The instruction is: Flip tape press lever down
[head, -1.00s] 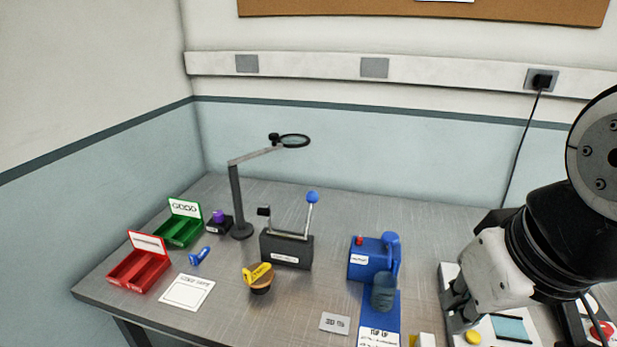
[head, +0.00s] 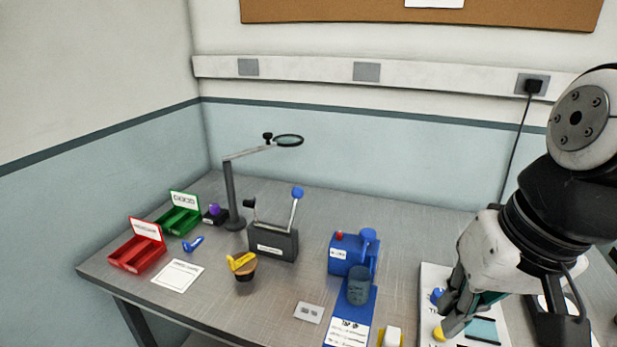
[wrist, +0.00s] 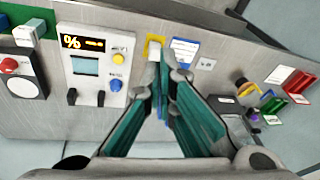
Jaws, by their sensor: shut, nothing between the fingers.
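A dark grey box (head: 273,242) with a small label stands on the bench left of middle in the head view. A metal lever (head: 295,211) with a blue ball knob stands up, tilted slightly, at its right end. I take this to be the tape press, but its label is too small to read. My gripper (head: 447,318) is far to the right of it, over the white panel. In the wrist view my gripper (wrist: 166,80) has its green-padded fingers shut and empty, pointing towards the white block in the yellow frame.
A blue machine (head: 350,254) with a cylinder stands between my gripper and the grey box. Red (head: 138,255) and green (head: 178,222) trays, a magnifier lamp (head: 231,195) and a yellow-topped round item (head: 243,266) are on the left. The white panel (wrist: 82,62) has a display and buttons.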

